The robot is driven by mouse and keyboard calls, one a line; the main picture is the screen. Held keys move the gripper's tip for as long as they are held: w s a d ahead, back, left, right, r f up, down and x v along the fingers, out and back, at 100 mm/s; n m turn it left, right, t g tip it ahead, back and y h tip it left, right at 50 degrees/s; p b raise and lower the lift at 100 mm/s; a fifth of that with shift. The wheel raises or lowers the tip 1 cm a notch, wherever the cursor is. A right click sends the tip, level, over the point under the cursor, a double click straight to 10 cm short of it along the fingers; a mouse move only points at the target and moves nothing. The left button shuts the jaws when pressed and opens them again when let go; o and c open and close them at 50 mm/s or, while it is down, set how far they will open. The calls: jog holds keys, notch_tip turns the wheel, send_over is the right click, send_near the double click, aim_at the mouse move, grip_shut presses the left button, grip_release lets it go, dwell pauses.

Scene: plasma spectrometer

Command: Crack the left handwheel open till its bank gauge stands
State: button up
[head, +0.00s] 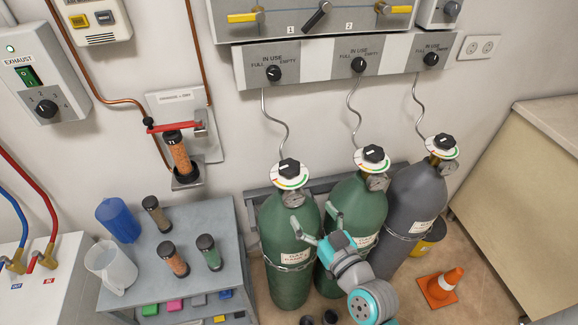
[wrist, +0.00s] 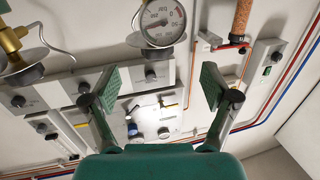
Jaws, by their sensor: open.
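The left green cylinder (head: 288,270) carries a black handwheel (head: 289,168) over a white dial ring with coloured marks. A small round gauge (head: 293,198) sits just below it. In the upside-down wrist view a gauge (wrist: 163,22) with a red sector shows at the top, its needle pointing left; it seems to be the left cylinder's. My gripper (head: 315,226) is open and empty, in front of the left and middle cylinders, below the left handwheel and apart from it. Its two green pads also show in the wrist view (wrist: 158,87).
A middle green cylinder (head: 345,202) and a grey cylinder (head: 415,205) stand close on the right. A grey cart (head: 190,250) with tubes and a jug is on the left. Selector knobs (head: 273,74) line the wall panel above.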

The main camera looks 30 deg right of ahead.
aim_at(284, 160)
jog(key=shift+n+y, duration=0.3)
jog(key=w+r, duration=0.1)
jog(key=w, duration=0.3)
jog(key=w+d+r, duration=0.1)
jog(key=w, duration=0.4)
jog(key=w+r, duration=0.1)
jog(key=w, duration=0.4)
jog(key=shift+w+d, duration=0.1)
jog(key=shift+d, duration=0.1)
jog(key=c, duration=1.2)
